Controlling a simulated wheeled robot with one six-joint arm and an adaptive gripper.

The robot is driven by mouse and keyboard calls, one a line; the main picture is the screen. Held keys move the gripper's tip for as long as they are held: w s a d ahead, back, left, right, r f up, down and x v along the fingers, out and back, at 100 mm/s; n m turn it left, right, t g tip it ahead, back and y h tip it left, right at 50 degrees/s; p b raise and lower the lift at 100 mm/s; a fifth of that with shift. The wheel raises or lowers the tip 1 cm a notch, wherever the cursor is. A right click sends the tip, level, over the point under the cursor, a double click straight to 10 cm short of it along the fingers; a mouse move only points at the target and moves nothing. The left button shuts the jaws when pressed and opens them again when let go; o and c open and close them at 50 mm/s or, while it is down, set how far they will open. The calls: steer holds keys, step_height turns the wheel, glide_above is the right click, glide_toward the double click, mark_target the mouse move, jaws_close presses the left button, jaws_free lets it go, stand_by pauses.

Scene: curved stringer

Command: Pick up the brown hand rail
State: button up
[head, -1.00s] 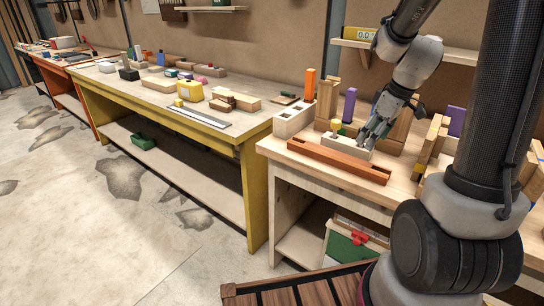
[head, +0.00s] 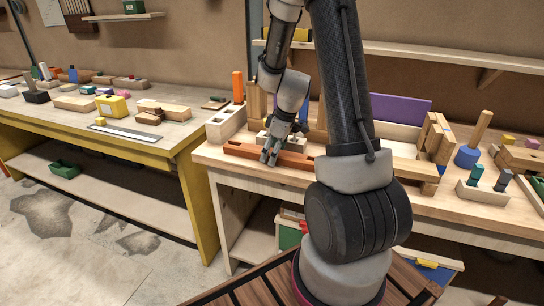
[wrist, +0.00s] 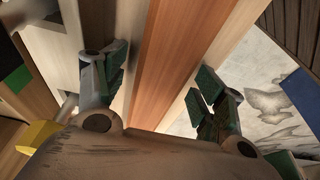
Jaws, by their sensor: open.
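The brown hand rail (head: 240,151), a long reddish-brown bar, lies along the front edge of the pale workbench. My gripper (head: 269,157) points down over its middle and hides part of it. In the wrist view the rail (wrist: 178,55) runs between the two spread fingers of my gripper (wrist: 163,85). The left finger is close to the rail's left side, and a gap shows between the rail and the right finger. The fingers are open and hold nothing. I cannot tell exactly how far down they reach beside the rail.
A pale block with holes (head: 226,122) and an orange upright block (head: 238,87) stand left of my gripper. Wooden blocks stand close behind it. A yellow workbench (head: 185,146) is to the left. Blue-handled tools and blocks crowd the bench's right side.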

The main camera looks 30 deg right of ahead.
steer(key=c, duration=1.3)
steer(key=shift+c, duration=0.2)
steer(key=shift+r, duration=0.15)
